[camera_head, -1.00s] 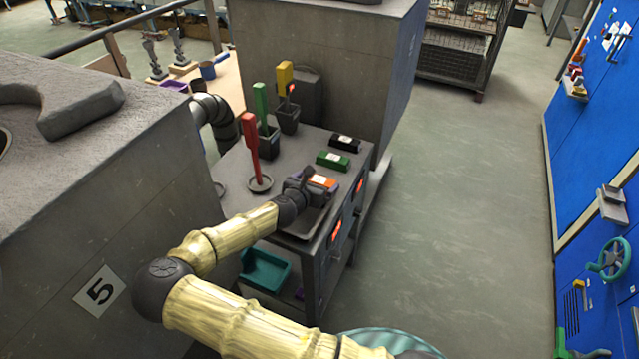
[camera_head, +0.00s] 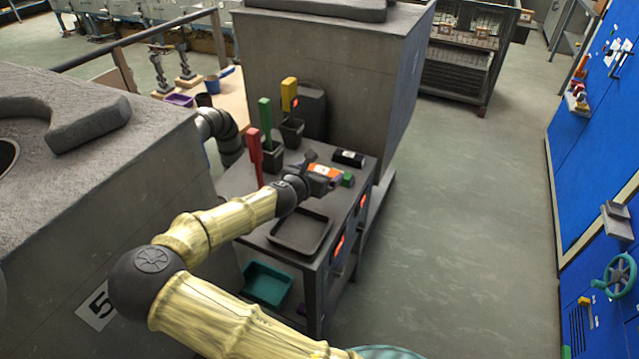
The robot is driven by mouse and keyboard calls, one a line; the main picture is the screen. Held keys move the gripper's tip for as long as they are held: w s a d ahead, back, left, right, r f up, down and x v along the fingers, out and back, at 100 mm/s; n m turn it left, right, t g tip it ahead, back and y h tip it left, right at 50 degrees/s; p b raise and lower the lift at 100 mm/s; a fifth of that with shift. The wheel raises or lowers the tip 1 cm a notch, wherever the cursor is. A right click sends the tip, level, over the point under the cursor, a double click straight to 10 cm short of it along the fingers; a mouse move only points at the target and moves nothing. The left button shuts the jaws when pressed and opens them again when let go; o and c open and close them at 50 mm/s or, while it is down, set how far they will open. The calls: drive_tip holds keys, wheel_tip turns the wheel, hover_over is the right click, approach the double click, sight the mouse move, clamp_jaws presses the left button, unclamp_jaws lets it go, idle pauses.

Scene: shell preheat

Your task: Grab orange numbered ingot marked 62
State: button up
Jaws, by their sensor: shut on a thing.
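The orange ingot (camera_head: 325,170) with a white label is between the jaws of my gripper (camera_head: 318,177); the number on the label is too small to read. My gripper is shut on it above the grey cabinet top (camera_head: 238,180), beyond the black tray (camera_head: 299,232). The green ingot (camera_head: 348,179) is partly hidden behind the orange one and my gripper. The black ingot (camera_head: 348,158) with a white label lies farther back on the cabinet top.
A red-handled (camera_head: 254,150), a green-handled (camera_head: 266,125) and a yellow-handled tool (camera_head: 289,95) stand upright at the cabinet's back left. A teal bin (camera_head: 267,284) is below. Large grey blocks flank the cabinet; open floor (camera_head: 470,200) lies to the right.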

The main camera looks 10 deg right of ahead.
drive_tip(key=shift+r, duration=0.25)
drive_tip(key=shift+d, duration=0.1)
drive_tip(key=shift+r+p, duration=0.1)
drive_tip(key=shift+p, duration=0.35)
